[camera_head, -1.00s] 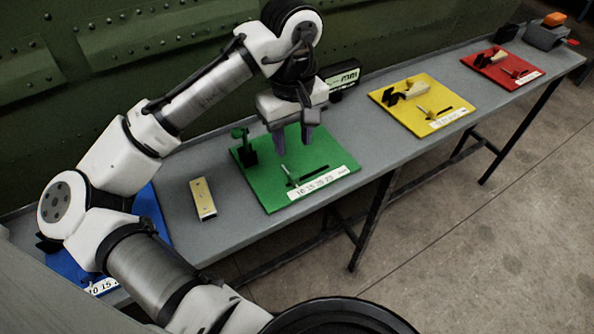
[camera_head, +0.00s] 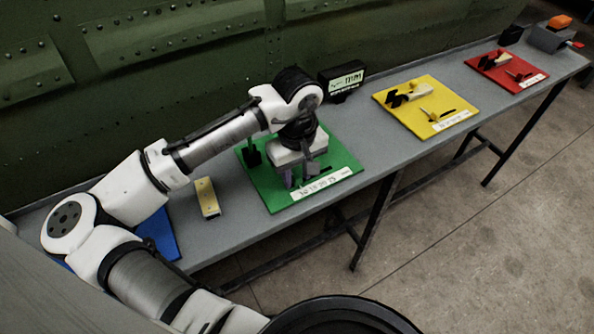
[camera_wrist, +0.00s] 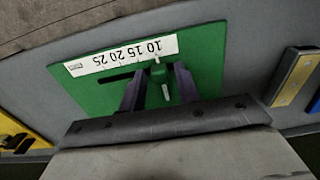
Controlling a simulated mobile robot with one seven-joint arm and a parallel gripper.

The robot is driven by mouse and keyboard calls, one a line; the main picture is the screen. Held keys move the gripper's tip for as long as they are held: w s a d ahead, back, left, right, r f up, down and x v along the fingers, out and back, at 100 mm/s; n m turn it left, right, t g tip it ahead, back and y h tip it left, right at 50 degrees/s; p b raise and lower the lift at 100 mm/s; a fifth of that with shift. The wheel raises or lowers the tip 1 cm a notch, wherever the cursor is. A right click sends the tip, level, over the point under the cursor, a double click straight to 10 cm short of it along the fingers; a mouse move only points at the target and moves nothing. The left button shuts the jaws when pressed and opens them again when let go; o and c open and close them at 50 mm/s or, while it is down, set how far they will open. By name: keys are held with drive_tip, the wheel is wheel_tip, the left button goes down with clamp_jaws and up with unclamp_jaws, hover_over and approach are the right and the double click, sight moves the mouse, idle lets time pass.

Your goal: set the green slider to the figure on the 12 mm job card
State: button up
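The green board (camera_head: 262,184) lies on the bench, with a white scale strip (camera_head: 322,184) along its front edge. In the wrist view the strip (camera_wrist: 120,55) appears upside down and reads 10 15 20 25. The green slider (camera_wrist: 158,71), with a pale pin, sits at the 10 end of a dark slot (camera_wrist: 116,77). My gripper (camera_wrist: 159,68) is open, low over the board, with one finger on each side of the slider and gaps visible. In the head view my gripper (camera_head: 300,180) hides the slider. I cannot identify a 12 mm job card.
A black display (camera_head: 344,82) showing "mm" stands behind the green board; its figure is unclear. A brass-coloured bar (camera_head: 207,198) lies left of it. A blue board (camera_head: 160,236) is partly behind my arm. Yellow (camera_head: 455,108) and red (camera_head: 512,78) boards lie farther right.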

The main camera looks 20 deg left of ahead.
clamp_jaws()
drive_tip(key=shift+w, duration=0.1)
drive_tip(key=shift+w+d+p, duration=0.25)
drive_tip(key=shift+w+d, duration=0.5)
drive_tip(key=shift+w, duration=0.2)
drive_tip(key=shift+w+d+p, duration=0.25)
drive_tip(key=shift+w+d, duration=0.45)
drive_tip(key=shift+w, duration=0.2)
drive_tip(key=shift+o, duration=1.1)
unclamp_jaws()
wheel_tip(320, 180, up, 14)
drive_tip(key=b, duration=0.1)
